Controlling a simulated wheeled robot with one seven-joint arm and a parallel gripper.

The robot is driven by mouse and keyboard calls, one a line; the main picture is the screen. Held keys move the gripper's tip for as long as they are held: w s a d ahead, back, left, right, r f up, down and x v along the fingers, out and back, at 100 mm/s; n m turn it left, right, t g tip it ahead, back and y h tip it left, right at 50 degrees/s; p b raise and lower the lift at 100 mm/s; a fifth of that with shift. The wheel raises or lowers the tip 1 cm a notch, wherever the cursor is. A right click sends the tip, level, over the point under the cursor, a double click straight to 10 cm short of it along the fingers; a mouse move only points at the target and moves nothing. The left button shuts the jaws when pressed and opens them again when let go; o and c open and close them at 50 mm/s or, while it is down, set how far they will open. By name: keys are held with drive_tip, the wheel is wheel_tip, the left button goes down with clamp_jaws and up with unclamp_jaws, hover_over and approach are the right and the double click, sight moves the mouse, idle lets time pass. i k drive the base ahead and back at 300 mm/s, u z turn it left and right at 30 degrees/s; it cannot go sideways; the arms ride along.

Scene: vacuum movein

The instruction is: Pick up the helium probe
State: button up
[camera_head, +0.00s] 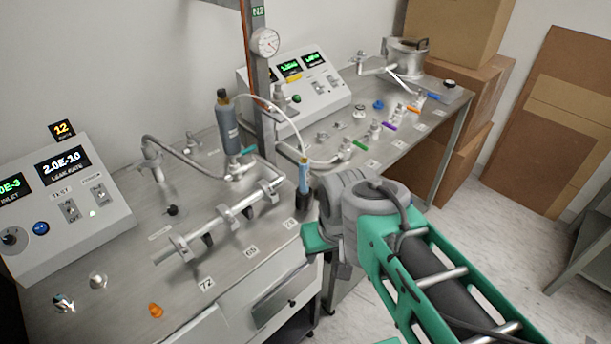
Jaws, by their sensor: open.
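The helium probe (303,173) looks like a slim blue upright pen-shaped tool with a white hose at its top. Its lower end sits in a dark holder (304,201) at the front edge of the steel bench. My gripper (318,239) is just to the right of and below the probe in the picture, its green part near the bench edge. My own grey wrist hides most of the gripper. The jaws are open, and nothing shows between them.
A steel pipe (225,218) on clamps lies left of the probe. A dark grey cylinder (229,127) and a post with a gauge (266,42) stand behind. A leak-rate console (60,195) is at left.

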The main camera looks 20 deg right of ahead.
sight(304, 162)
drive_tip(key=u, duration=3.05)
drive_tip(key=k, duration=0.35)
drive_tip(key=z, duration=0.6)
